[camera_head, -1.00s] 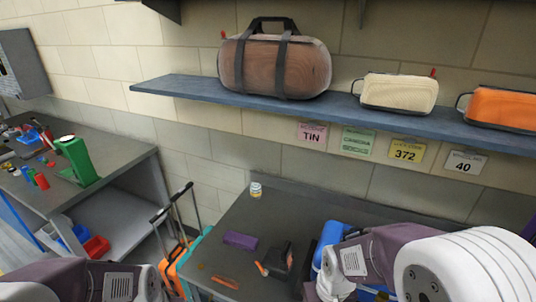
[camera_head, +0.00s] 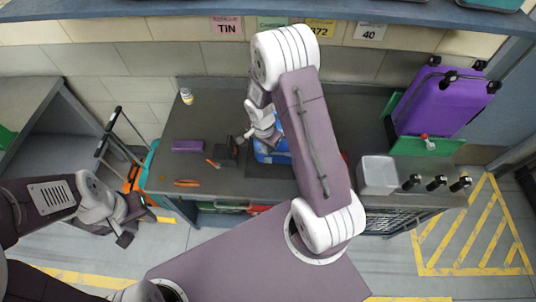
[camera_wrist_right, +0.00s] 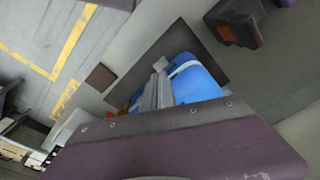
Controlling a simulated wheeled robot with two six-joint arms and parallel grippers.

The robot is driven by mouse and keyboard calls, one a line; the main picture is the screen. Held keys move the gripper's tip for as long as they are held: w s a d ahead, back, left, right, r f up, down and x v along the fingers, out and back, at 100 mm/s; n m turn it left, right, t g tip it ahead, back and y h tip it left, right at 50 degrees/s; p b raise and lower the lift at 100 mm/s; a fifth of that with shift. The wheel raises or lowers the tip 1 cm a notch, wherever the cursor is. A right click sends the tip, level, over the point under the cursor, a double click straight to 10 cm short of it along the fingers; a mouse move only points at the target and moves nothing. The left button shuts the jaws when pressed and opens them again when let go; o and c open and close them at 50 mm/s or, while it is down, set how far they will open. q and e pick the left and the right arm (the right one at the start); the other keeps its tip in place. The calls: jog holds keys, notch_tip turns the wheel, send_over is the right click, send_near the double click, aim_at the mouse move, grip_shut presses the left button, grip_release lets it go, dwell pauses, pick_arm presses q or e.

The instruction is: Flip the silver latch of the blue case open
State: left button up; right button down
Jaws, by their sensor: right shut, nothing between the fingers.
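The blue case (camera_head: 270,154) lies on the grey bench, partly hidden by my right arm in the head view. In the right wrist view the blue case (camera_wrist_right: 197,84) shows on a dark mat, with a pale band across it. I cannot make out the silver latch clearly in either view. My right gripper (camera_head: 243,138) is shut and empty, just left of the case's upper part; I cannot tell whether it touches the case. My left gripper (camera_head: 132,228) hangs over the floor left of the bench, far from the case; its jaw opening is unclear.
A purple block (camera_head: 187,146), a dark tool (camera_head: 225,153) and an orange-handled item (camera_head: 187,183) lie left of the case. A white jar (camera_head: 186,96) stands at the back.

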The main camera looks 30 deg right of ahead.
aim_at(268, 161)
dwell(0.3)
jog(key=f+b, duration=0.1)
jog(key=f, duration=0.1)
jog(key=f+b, duration=0.3)
jog(key=f, duration=0.2)
jog(key=shift+w+d+b, duration=0.15)
jog(key=shift+d+b, duration=0.1)
jog(key=shift+b, duration=0.15)
jog(key=shift+a+r, duration=0.15)
